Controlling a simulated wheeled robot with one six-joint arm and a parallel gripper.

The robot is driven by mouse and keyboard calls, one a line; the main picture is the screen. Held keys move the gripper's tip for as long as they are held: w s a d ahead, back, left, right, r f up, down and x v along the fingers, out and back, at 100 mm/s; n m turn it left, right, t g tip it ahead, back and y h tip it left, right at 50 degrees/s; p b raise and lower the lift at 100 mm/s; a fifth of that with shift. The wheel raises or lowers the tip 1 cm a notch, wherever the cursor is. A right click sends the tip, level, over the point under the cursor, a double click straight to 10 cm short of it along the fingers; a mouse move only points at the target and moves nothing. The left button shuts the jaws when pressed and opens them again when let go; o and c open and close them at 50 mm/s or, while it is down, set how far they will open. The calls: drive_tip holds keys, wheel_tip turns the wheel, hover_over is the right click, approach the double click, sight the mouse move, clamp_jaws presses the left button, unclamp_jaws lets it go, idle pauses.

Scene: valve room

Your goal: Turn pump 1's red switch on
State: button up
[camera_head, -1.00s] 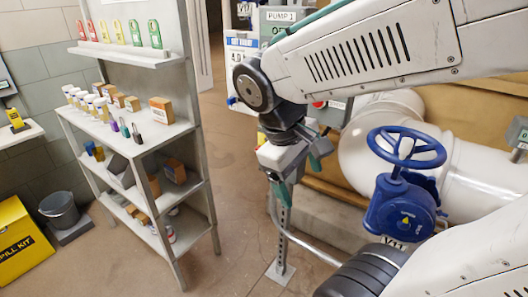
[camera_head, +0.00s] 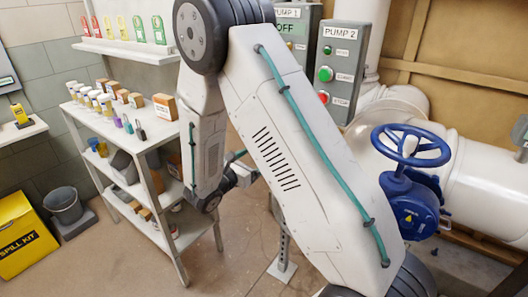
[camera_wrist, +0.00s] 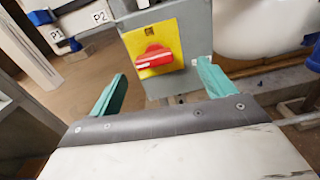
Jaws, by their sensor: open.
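The red switch (camera_wrist: 153,58) shows in the wrist view as a wide handle lying nearly level on a yellow plate (camera_wrist: 146,40), on the front of a grey box (camera_wrist: 196,30). In the head view the grey PUMP 1 box (camera_head: 312,22) shows the word OFF; my arm hides most of its lower front. My gripper (camera_wrist: 162,68) is open, its two teal fingers spread apart. In the wrist view the switch lies between and beyond the fingertips, with nothing held. In the head view the gripper is mostly hidden behind my arm.
The PUMP 2 box (camera_head: 339,75) with green and red buttons stands to the right of PUMP 1. A blue valve wheel (camera_head: 411,146) and white pipes (camera_head: 480,170) are at the right. A shelf (camera_head: 130,145) with small goods stands left, beside open floor.

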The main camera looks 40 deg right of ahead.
drive_tip(key=w+d+f+t, duration=0.1)
drive_tip(key=w+d, duration=0.2)
drive_tip(key=d, duration=0.4)
drive_tip(key=shift+w+n, duration=0.25)
drive_tip(key=shift+n, duration=0.15)
drive_tip(key=c, duration=1)
